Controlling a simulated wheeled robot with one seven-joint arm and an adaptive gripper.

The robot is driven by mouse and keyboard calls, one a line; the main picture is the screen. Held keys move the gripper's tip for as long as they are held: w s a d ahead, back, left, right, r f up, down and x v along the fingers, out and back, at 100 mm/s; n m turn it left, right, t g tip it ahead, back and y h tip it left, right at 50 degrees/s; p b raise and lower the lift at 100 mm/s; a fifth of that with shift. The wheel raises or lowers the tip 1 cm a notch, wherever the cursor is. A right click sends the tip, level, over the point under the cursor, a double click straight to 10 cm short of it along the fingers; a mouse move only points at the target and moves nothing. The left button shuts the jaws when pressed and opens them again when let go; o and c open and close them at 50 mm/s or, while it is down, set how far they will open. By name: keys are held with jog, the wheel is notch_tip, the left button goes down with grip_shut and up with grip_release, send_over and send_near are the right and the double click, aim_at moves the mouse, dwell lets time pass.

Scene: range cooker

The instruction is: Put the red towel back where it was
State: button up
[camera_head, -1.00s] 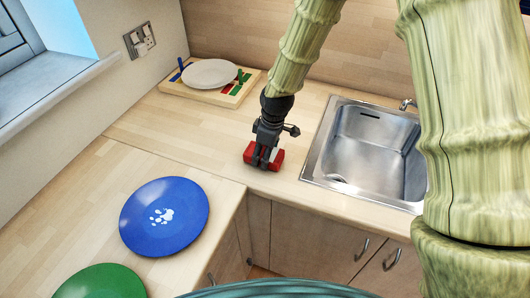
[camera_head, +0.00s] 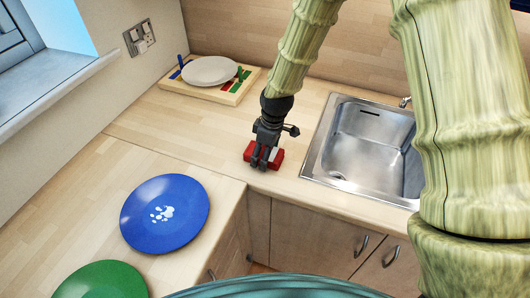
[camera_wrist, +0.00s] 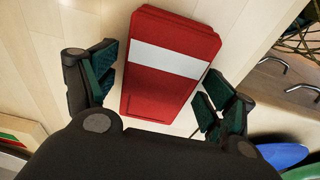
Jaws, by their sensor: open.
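The red towel (camera_head: 277,158) is a folded block with a white stripe, lying on the wooden worktop to the left of the sink. In the wrist view the towel (camera_wrist: 160,92) lies between the two fingers of my gripper (camera_wrist: 160,95), with a gap showing at its right side and a small one at its left. My gripper (camera_head: 264,160) is open and points down over the towel, hiding part of it in the head view. Whether a fingertip touches the towel or worktop I cannot tell.
A steel sink (camera_head: 313,160) is right of the towel. A wooden rack (camera_head: 239,92) with a white plate (camera_head: 210,71) stands at the back left. A blue plate (camera_head: 190,215) and a green plate (camera_head: 105,280) lie on the left worktop. Bare worktop (camera_head: 175,125) lies left of my gripper.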

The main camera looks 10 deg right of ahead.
notch_tip(320, 180, up, 12)
jog(key=s+d+b, duration=0.1)
jog(key=b, duration=0.2)
jog(key=shift+d, duration=0.25)
dwell(0.3)
jog(key=shift+d, duration=0.1)
